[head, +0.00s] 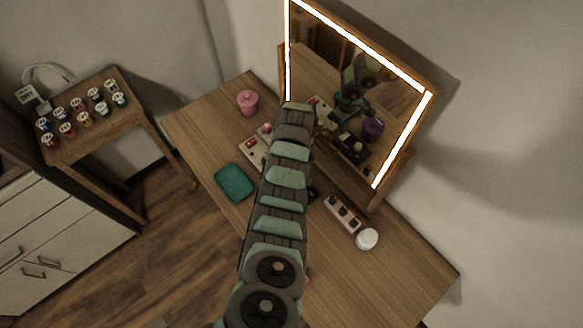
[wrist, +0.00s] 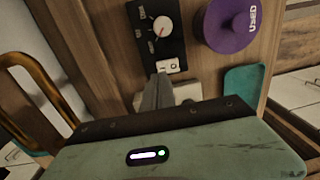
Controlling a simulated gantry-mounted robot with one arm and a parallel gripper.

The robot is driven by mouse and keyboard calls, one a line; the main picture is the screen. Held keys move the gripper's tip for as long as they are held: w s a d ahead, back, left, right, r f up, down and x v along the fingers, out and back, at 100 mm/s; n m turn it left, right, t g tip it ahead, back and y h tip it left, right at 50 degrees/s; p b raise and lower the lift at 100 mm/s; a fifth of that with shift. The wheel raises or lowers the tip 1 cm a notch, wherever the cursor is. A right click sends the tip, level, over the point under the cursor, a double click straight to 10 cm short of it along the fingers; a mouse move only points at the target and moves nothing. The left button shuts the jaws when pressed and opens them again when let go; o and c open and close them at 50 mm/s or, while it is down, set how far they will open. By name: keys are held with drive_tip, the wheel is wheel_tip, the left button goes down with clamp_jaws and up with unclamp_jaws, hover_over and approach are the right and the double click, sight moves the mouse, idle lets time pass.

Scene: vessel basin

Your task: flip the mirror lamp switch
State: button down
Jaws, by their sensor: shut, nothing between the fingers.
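A black control panel (wrist: 155,22) with a white dial (wrist: 161,26) shows in the wrist view. A small white switch (wrist: 168,66) sits at its near end. My gripper (wrist: 162,76) is shut and empty, with its fingertips right at the switch; I cannot tell whether they touch it. In the head view the mirror (head: 372,75) stands at the back of the table and its edge light strip (head: 288,50) glows white. My arm covers the panel, the switch and my gripper there, apart from a reflection in the mirror.
A purple lidded container (wrist: 228,24) marked USED stands beside the panel. The table (head: 365,290) also bears a teal tray (head: 235,182), a pink jar (head: 247,101), a pink holder (head: 343,214) and a white round jar (head: 367,239). A side table with several small pots (head: 85,119) is at left.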

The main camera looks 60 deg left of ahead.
wheel_tip(320, 180, up, 10)
drive_tip(key=w+b, duration=0.1)
drive_tip(key=shift+w+f+b, duration=0.2)
drive_tip(key=shift+f+b, duration=0.05)
drive_tip(key=shift+b, duration=0.1)
